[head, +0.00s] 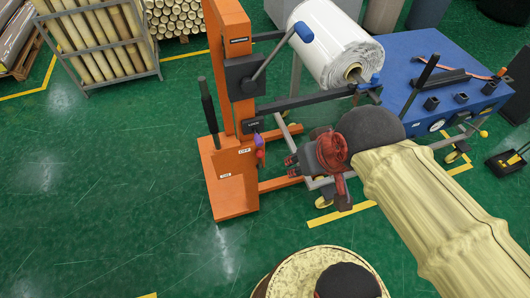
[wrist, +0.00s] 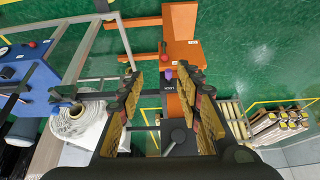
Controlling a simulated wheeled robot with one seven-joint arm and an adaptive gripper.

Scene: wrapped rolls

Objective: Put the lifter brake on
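The orange lifter (head: 231,100) stands left of centre in the head view, with a roll wrapped in white plastic (head: 335,45) on its arm. Which control is the brake I cannot tell. My gripper (head: 293,165) is right of the mast, apart from the purple lever. In the wrist view the fingers (wrist: 148,72) are spread and empty; the purple lever (wrist: 168,75) and red knob (wrist: 163,46) show near the right fingertip.
A blue machine (head: 415,60) stands behind my arm on the right. A rack of rolls (head: 100,45) is at the back left. Green floor (head: 100,200) is clear at the left.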

